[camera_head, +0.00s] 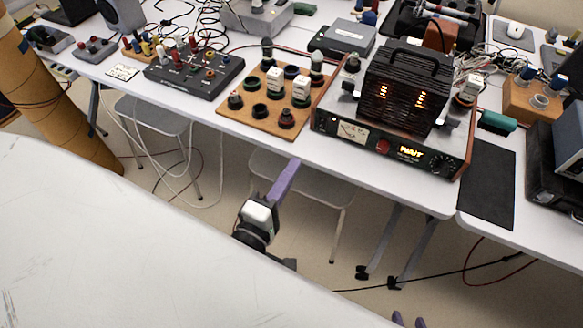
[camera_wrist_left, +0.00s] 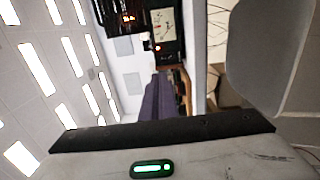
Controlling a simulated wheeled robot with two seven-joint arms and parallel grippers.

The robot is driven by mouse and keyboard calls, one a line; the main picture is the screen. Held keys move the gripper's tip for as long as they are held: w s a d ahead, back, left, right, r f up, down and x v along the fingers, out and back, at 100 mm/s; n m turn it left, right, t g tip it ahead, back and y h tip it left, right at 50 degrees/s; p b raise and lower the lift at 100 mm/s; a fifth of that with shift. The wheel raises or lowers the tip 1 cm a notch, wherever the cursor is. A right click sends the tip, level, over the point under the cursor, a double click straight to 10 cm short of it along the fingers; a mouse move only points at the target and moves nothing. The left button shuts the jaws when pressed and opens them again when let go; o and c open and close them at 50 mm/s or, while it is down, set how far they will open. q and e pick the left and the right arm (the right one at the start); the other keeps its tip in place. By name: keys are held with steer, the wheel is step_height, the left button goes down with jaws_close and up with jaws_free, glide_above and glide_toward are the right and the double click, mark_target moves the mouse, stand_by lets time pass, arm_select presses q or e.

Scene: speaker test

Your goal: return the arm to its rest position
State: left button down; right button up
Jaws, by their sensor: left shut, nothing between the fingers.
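My left gripper (camera_head: 288,175) is in the middle of the head view, in front of the near edge of the white table. Its purple fingers point up and to the right, together, with nothing between them. In the left wrist view the shut purple fingers of my left gripper (camera_wrist_left: 160,97) point at the scene beyond, apart from any object. At the bottom edge of the head view, the purple tips of my right gripper (camera_head: 409,321) show a gap between them. The rest of it is cut off.
A white table (camera_head: 385,180) holds an amplifier with a lit "WAIT" display (camera_head: 345,128), a wooden board with black posts (camera_head: 262,122) and a black panel (camera_head: 205,88). Stools (camera_head: 300,172) stand under it. A brown column (camera_head: 65,110) stands at left. Cables lie on the floor.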

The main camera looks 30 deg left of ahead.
arm_select(q)
steer(key=s+d+f+m+g+h, duration=0.55)
steer(key=f+m, duration=0.35)
steer(key=m, duration=0.4)
steer(key=s+a+f+m+g+y, duration=0.2)
steer(key=s+a+f+m+g, duration=0.1)
steer(key=s+f+m, duration=0.4)
steer(key=shift+s+f+g, duration=0.25)
steer(key=shift+f+g, duration=0.35)
steer(key=shift+g, duration=0.05)
